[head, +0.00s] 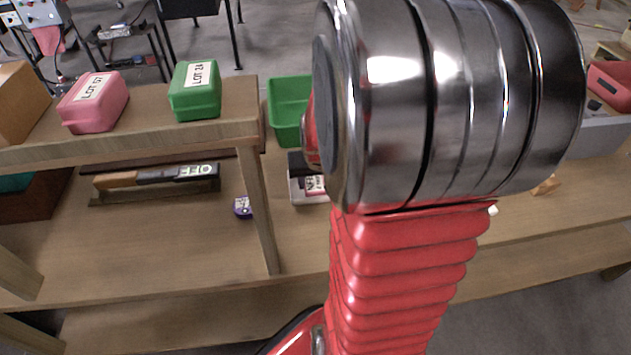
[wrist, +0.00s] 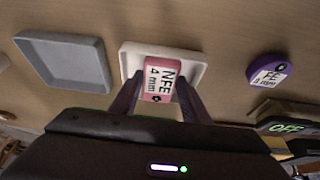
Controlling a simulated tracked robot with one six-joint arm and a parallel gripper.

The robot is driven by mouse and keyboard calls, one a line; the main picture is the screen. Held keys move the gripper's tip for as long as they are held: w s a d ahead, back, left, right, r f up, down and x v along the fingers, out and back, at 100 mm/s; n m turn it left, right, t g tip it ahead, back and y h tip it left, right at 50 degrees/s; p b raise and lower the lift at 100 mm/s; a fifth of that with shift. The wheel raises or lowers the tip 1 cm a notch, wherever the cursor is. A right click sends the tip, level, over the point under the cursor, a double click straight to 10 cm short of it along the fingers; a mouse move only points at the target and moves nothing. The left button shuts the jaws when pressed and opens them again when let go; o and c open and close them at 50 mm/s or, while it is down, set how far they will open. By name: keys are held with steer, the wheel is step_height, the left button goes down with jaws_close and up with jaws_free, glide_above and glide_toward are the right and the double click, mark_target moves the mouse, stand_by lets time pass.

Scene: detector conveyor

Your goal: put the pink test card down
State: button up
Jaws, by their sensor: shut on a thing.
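In the wrist view the pink test card (wrist: 158,86), marked "NFE 4 mm", sits between the two fingers of my gripper (wrist: 160,98), which is shut on it. The card overlaps the middle and near edge of a small white tray (wrist: 132,58). I cannot tell whether it touches the tray floor or hangs just above. In the head view the white tray (head: 299,195) shows partly behind my red arm, with a lettered card edge in it. My gripper is mostly hidden there.
A grey tray (wrist: 62,38) lies left of the white one, and a purple "FE" card (wrist: 268,75) lies right. A detector (wrist: 290,125) reading "OFF" is nearby. In the head view, a raised shelf (head: 130,143) carries pink (head: 93,112) and green boxes (head: 195,103). A green bin (head: 288,98) stands behind.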

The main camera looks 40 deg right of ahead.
steer(key=shift+f, duration=0.65)
steer(key=shift+f, duration=0.1)
steer(key=o, duration=1.2)
steer(key=shift+v, duration=6.1)
